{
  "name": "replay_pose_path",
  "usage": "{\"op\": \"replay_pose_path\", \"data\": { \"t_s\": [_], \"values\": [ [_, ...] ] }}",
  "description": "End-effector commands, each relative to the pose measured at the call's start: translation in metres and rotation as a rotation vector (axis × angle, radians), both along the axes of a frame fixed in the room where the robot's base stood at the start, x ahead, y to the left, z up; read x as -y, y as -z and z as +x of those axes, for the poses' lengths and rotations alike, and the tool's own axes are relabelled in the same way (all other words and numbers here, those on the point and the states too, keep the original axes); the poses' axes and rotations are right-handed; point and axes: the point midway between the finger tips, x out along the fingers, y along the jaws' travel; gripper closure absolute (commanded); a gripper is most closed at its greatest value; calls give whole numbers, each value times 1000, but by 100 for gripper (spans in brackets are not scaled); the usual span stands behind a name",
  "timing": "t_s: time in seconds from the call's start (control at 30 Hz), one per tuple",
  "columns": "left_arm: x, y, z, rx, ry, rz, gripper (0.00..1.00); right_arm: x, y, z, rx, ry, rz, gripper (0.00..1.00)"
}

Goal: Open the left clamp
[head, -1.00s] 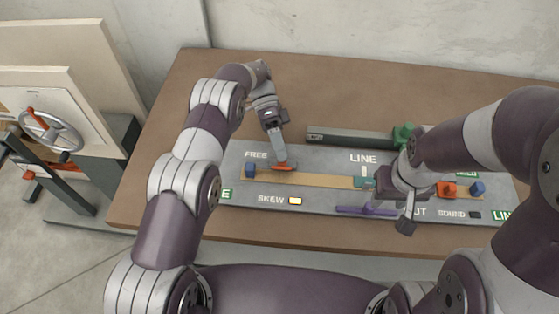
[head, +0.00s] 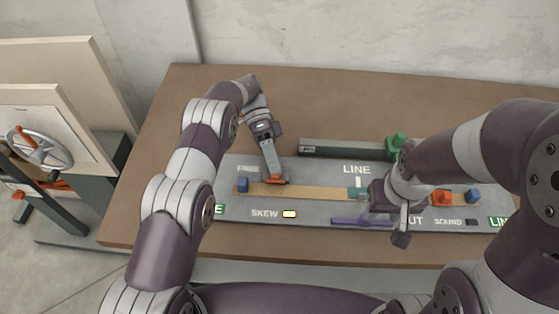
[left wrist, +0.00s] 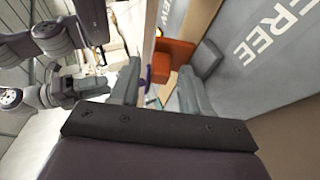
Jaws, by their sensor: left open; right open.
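The left clamp shows as an orange lever (head: 277,181) by the left end of the tan strip, under the FREE label. It also shows in the left wrist view as an orange block (left wrist: 172,60) just ahead of the fingers. My left gripper (head: 272,175) points down at the orange lever, close to or touching it; I cannot tell which. Its two fingers (left wrist: 160,88) stand apart, and nothing is clearly held between them. My right gripper (head: 392,218) is over the board's right part, by the purple bar; its fingertips are hard to make out.
The grey board (head: 320,212) lies on a brown table (head: 210,90). A blue block (head: 242,185), a teal piece (head: 357,193), a purple bar (head: 358,221) and a right orange piece (head: 441,198) are on it. A dark bar (head: 340,150) and green knob (head: 398,142) stand behind.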

Motion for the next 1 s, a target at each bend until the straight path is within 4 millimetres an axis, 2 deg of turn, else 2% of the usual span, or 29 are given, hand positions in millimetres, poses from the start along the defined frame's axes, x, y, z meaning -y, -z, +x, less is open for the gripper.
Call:
{"op": "replay_pose_path", "data": {
  "t_s": [0.13,0.27,0.7,0.83,1.0],
  "values": [
    [1,-14,0,2,0,0,53,0,2,0,0,0,0,57],
    [2,-42,0,3,1,0,53,0,5,0,0,0,0,57],
    [90,-97,-41,1,3,-1,53,0,8,0,0,0,0,57],
    [103,-106,-47,0,2,1,53,0,8,0,0,0,0,57],
    [108,-109,-50,-1,1,0,53,0,8,0,0,0,0,57]
  ]
}}
